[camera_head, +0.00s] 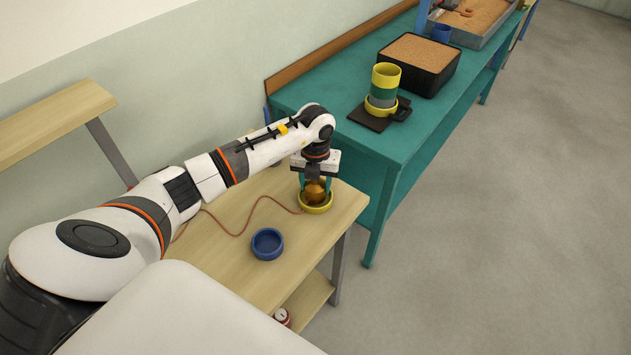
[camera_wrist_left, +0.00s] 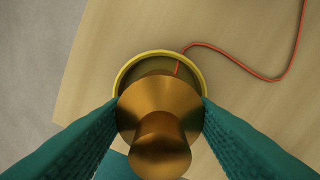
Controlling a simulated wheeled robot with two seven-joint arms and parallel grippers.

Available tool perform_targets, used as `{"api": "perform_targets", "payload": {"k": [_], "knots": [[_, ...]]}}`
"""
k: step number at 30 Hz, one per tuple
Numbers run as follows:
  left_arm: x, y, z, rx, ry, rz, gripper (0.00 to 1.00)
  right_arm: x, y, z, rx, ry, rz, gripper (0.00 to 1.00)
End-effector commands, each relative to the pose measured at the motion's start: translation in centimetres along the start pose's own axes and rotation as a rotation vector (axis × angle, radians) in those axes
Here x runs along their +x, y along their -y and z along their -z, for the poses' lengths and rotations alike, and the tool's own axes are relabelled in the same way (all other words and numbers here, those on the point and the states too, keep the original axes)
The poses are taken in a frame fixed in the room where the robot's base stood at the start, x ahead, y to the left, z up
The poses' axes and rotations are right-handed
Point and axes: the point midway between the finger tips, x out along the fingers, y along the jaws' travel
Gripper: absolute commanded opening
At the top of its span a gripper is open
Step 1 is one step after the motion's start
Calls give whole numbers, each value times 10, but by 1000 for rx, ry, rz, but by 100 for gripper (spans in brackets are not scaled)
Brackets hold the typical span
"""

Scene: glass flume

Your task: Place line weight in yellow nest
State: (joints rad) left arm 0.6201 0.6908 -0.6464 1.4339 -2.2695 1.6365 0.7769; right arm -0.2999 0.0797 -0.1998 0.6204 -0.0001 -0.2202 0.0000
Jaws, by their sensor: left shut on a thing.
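The line weight (camera_head: 315,192) is a brass-coloured, rounded piece with a knob on top. My left gripper (camera_head: 315,184) is shut on it, with teal fingers on both sides. In the left wrist view the weight (camera_wrist_left: 158,110) sits between the two fingers and over the yellow nest (camera_wrist_left: 163,54), a shallow round ring on the wooden table. In the head view the nest (camera_head: 317,208) shows around and below the weight. I cannot tell whether the weight touches the nest's floor. My right gripper is not in view.
An orange-red line (camera_head: 243,229) runs across the wooden table (camera_head: 218,247) to the nest. A blue nest (camera_head: 267,244) stands nearer and to the left. A teal bench (camera_head: 370,146) beyond carries a stacked cup (camera_head: 384,84) and a black sand box (camera_head: 419,64).

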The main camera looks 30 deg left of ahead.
Motion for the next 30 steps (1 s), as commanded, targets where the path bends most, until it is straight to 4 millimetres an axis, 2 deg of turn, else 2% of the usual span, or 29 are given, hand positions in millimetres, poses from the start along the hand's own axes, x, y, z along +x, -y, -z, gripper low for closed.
{"api": "perform_targets", "payload": {"k": [12,13,16,25,30], "knots": [[10,0,0,0,-2,-1,18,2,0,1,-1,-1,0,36],[9,0,0,0,-1,0,55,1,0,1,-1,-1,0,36],[9,0,0,1,-1,0,71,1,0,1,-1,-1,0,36],[8,0,0,1,-1,-1,72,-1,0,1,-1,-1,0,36],[-8,0,2,2,-5,-1,72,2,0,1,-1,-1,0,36]]}}
